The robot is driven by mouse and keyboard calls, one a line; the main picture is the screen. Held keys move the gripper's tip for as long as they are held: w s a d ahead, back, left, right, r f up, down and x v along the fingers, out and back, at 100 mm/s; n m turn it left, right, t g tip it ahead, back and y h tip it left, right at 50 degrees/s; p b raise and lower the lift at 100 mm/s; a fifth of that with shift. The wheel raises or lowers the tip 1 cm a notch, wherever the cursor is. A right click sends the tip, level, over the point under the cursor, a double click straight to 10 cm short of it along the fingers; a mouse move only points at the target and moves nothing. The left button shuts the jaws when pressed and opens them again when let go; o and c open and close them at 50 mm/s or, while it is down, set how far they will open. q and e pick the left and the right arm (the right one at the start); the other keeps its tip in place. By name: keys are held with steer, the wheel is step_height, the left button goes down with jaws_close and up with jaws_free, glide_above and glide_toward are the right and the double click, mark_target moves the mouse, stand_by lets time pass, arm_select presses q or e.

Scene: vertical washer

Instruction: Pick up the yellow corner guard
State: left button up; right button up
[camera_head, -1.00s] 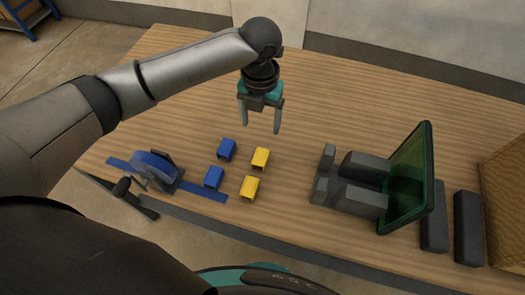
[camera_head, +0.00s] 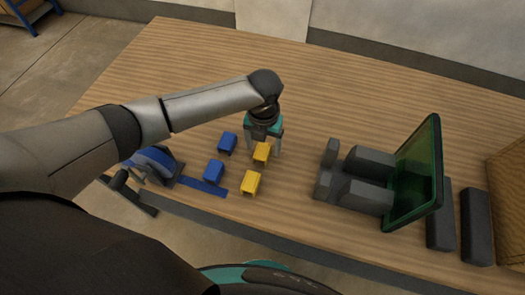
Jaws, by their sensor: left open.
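Two yellow corner guards lie on the wooden table. The farther yellow corner guard (camera_head: 261,153) is right below my left gripper, and the nearer yellow corner guard (camera_head: 251,183) sits a little toward the front. My left gripper (camera_head: 264,148) is open and points down, with its fingers on either side of the farther guard's far end. I cannot tell whether the fingers touch it. My right gripper is not in view.
Two blue corner guards (camera_head: 227,143) (camera_head: 213,171) lie just left of the yellow ones. A blue tape dispenser (camera_head: 152,162) is at the left front edge. A grey stand with a green panel (camera_head: 415,175) and dark blocks (camera_head: 440,214) occupy the right. The table's back is clear.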

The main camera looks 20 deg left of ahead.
arm_select(q)
steer(key=shift+c, duration=0.2)
jaws_close()
stand_by(0.4)
